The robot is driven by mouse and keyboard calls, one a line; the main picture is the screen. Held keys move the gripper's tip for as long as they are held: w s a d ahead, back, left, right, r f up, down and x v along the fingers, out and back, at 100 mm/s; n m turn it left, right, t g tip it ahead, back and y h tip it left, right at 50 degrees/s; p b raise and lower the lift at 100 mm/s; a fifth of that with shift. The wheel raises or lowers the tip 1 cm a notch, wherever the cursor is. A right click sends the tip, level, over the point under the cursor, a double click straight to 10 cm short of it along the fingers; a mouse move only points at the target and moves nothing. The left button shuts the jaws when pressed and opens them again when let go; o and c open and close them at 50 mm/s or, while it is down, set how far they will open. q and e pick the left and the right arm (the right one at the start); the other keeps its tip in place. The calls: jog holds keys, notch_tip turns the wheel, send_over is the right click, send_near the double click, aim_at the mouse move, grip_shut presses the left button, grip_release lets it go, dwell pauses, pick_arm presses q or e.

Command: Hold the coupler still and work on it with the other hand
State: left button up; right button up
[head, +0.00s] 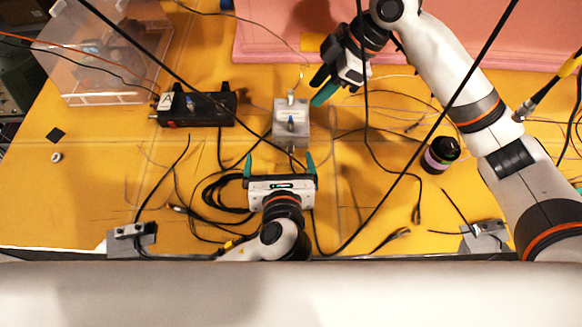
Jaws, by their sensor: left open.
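The coupler seems to be the small grey metal box (291,135) with a blue part on its face and a connector on top, in the middle of the yellow table. My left gripper (279,165) is open just below the box, its two green-tipped fingers pointing up toward it and spread wider than the box. My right gripper (313,97) is at the upper right of the box, tilted down to the left. Its two fingers look apart with nothing between them, and they appear clear of the box.
A black device (205,109) lies left of the box. A clear plastic bin (105,90) stands at upper left, pink foam (420,45) at the back. A dark round container (440,154) sits at right. Loose black cables cross the table; grey clamps (132,240) line the front edge.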

aim_at(291, 140)
pick_arm(q)
jog(key=shift+s+d+f+h, duration=0.1)
jog(key=shift+s+d+h, duration=0.15)
jog(key=shift+d, duration=0.3)
jog(key=shift+s+d+f+h, duration=0.1)
jog(key=shift+s+d+h, duration=0.15)
jog(key=shift+d, duration=0.25)
jog(key=shift+w+d+f, duration=0.1)
jog(key=shift+w, duration=0.15)
jog(key=x, duration=1.1)
jog(key=shift+w+f, duration=0.1)
jog(key=shift+f, duration=0.05)
jog(key=shift+c, duration=0.2)
